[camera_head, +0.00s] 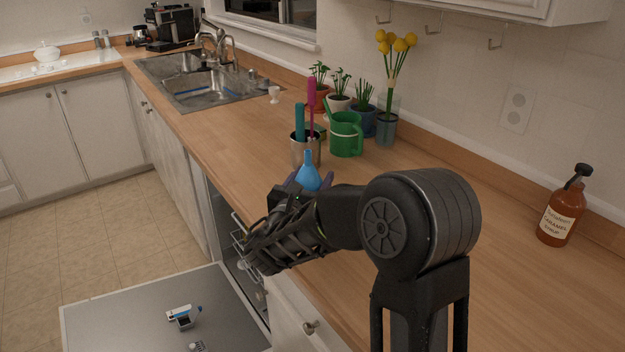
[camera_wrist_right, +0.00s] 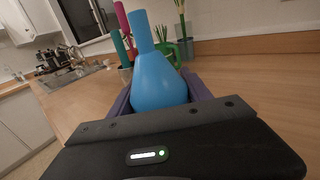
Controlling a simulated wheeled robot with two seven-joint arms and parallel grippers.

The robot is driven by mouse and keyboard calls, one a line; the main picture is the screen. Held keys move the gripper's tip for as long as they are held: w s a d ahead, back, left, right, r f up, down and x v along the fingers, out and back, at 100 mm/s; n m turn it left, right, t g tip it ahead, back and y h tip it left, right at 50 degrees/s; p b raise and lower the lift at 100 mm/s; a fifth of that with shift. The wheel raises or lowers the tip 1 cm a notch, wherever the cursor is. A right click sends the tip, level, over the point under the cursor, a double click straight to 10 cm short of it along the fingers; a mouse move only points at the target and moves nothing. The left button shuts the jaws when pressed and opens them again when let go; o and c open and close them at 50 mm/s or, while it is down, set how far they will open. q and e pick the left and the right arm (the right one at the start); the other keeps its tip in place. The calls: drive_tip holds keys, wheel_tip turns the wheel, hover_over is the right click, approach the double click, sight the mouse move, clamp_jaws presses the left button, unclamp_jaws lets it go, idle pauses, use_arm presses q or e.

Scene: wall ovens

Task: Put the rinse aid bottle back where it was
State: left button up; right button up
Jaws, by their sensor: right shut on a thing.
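The rinse aid bottle appears to be the blue bottle (camera_head: 307,178) with a long narrow neck. My right gripper (camera_head: 309,182) is shut on it, with purple fingers on both sides of its body. The bottle also shows upright and large in the right wrist view (camera_wrist_right: 158,85), between the fingers (camera_wrist_right: 160,98). It is over or close to the counter's front edge; its base is hidden, so I cannot tell whether it touches the counter (camera_head: 480,260). My left gripper is not in view.
A metal utensil cup (camera_head: 306,152), a green watering can (camera_head: 345,135) and potted plants stand behind the bottle. A syrup bottle (camera_head: 562,212) stands at right. The dishwasher door (camera_head: 120,315) is open below, with a small white and blue part (camera_head: 183,316) on it.

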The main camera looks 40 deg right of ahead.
drive_tip(key=shift+f, duration=0.15)
drive_tip(key=shift+f, duration=0.2)
drive_tip(key=o, duration=1.6)
drive_tip(key=shift+r, duration=0.1)
drive_tip(key=shift+r, duration=0.15)
